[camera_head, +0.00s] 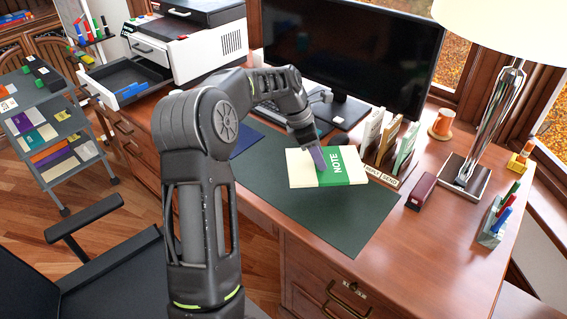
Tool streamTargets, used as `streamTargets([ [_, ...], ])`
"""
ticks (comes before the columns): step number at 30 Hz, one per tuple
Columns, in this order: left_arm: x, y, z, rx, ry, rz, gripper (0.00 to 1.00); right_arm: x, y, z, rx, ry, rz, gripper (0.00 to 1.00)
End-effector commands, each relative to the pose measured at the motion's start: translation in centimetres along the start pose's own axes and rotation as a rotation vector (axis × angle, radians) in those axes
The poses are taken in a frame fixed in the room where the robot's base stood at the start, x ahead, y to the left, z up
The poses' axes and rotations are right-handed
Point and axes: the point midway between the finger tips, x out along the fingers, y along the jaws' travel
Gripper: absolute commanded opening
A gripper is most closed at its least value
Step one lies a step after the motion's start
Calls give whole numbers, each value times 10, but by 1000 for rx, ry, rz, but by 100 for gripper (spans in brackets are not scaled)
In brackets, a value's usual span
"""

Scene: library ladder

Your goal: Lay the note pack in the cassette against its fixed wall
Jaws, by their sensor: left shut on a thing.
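The note pack (341,166) is a flat cream block with a green band reading NOTE. It lies level over the dark green desk mat, right of centre. My left gripper (319,158) reaches down to its upper left part and is shut on it, with one purplish finger on top. I cannot tell whether the pack touches the mat. The cassette (113,84) appears to be the pulled-out grey tray of the white printer at the left, with blue parts inside. Its fixed wall is not clear at this size. My right gripper is not in view.
The printer (195,45) stands at the back left. A monitor (345,55), an upright file rack (388,145), a maroon box (421,191), an orange mug (441,124) and a lamp (490,130) stand behind and right. The mat's front (335,225) is clear.

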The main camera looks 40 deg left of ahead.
Motion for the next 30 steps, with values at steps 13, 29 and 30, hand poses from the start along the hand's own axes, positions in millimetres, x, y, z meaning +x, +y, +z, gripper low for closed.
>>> streamTargets([
  [13, 54, 0, -23, 0, 1, 1, 0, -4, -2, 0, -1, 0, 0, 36],
  [29, 84, -1, -35, -2, 1, -2, 0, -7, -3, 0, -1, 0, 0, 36],
  [30, 87, -1, -36, -1, 1, -2, 0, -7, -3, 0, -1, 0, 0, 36],
])
